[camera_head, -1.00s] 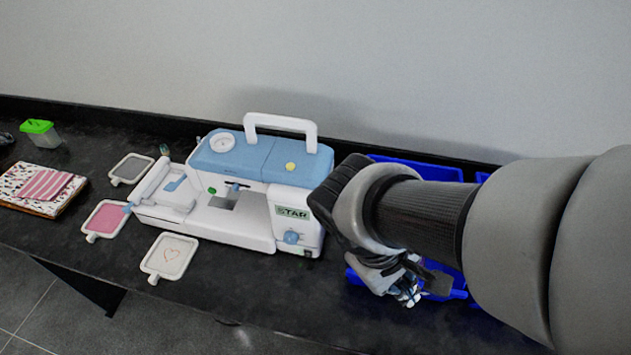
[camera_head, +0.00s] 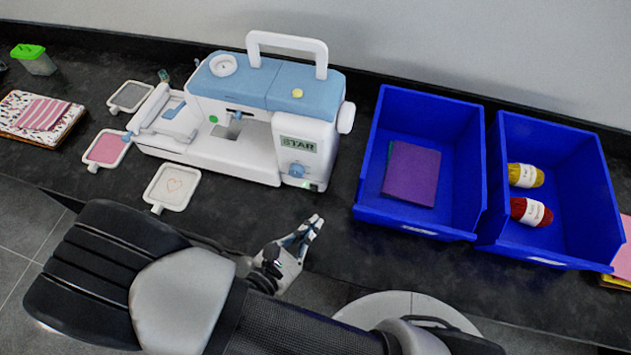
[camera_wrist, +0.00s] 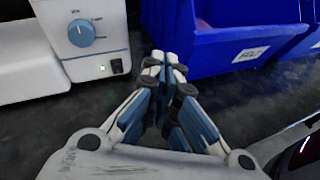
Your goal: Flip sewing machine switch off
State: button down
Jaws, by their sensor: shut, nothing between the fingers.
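The white and blue sewing machine (camera_head: 235,160) stands on the black counter, with a blue dial on its right front. Its small black switch (camera_head: 314,187) is at the lower right corner, beside a small green light. The wrist view shows the switch (camera_wrist: 116,66) at upper left, with the lit green light to its left.
Two blue bins stand right of the machine: the left bin (camera_head: 372,190) holds purple cloth, the right bin (camera_head: 585,225) holds yarn. Embroidery hoops (camera_head: 160,205) lie to the machine's left. The counter (camera_head: 335,235) between machine and left bin is bare.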

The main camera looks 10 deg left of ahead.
jog(key=s+a+f+n+y, duration=0.1)
jog(key=f+n, duration=0.1)
jog(key=s+a+f+n+t+y, duration=0.1)
jog(key=f+n+y, duration=0.1)
jog(key=f, duration=0.1)
jog(key=s+a+f+n+t+y, duration=0.1)
jog(key=f+n+y, duration=0.1)
jog(key=shift+a+f, duration=0.15)
jog(key=shift+a, duration=0.15)
jog(key=shift+w, duration=0.2)
jog(key=b, duration=0.4)
send_near(314, 191)
jog(key=x, duration=0.4)
jog(key=shift+w+d+f, duration=0.1)
jog(key=shift+w+d, duration=0.05)
jog(key=shift+x, duration=0.75)
jog(key=shift+r, duration=0.3)
